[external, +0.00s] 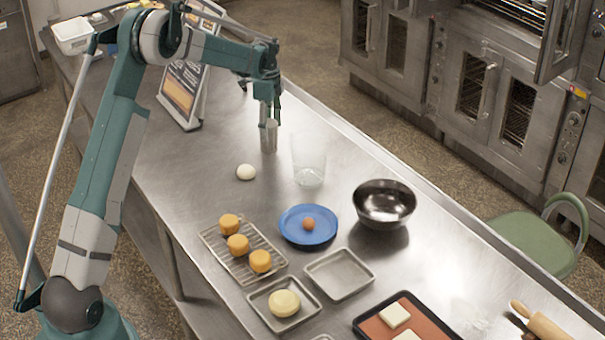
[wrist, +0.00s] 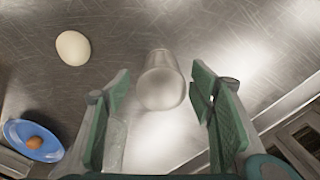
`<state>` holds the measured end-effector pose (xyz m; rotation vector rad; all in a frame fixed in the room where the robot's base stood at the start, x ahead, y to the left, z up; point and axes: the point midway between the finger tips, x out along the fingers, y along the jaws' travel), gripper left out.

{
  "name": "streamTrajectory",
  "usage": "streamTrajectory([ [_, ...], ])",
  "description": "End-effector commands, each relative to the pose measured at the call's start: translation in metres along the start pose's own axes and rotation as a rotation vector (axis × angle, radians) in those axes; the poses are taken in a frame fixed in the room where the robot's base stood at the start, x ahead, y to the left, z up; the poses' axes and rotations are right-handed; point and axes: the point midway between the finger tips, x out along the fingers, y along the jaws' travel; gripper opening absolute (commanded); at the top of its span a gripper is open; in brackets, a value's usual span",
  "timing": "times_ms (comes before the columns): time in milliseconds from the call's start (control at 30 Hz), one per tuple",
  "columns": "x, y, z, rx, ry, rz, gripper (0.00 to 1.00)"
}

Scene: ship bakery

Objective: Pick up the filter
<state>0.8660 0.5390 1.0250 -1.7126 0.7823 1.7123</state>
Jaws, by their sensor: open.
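A small grey, shiny cylinder (external: 268,140) stands on the metal counter directly below my gripper (external: 269,120); it looks like the filter, though I cannot be sure. In the wrist view the cylinder (wrist: 162,70) appears between the two green fingers of my gripper (wrist: 160,88), a little beyond their tips. Free space shows on both sides of it there. My gripper is open, points down and holds nothing. The external view does not clearly show how far the fingertips reach over the cylinder's top.
A clear glass (external: 309,165) stands close to the right of the cylinder. A white egg (external: 246,172) lies to its left. A blue plate (external: 308,226), a dark bowl (external: 384,204) and a wire rack (external: 214,240) stand nearer the camera. A sign (external: 184,92) stands behind left.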

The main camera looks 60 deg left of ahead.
Motion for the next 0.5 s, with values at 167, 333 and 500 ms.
streamTrajectory([
  [167,0.017,-0.001,-0.001,0.0,0.0,0.0,0.54],
  [333,0.036,-0.002,-0.001,0.0,0.0,0.0,0.54],
  [500,0.045,-0.001,-0.001,0.0,0.0,0.0,0.54],
])
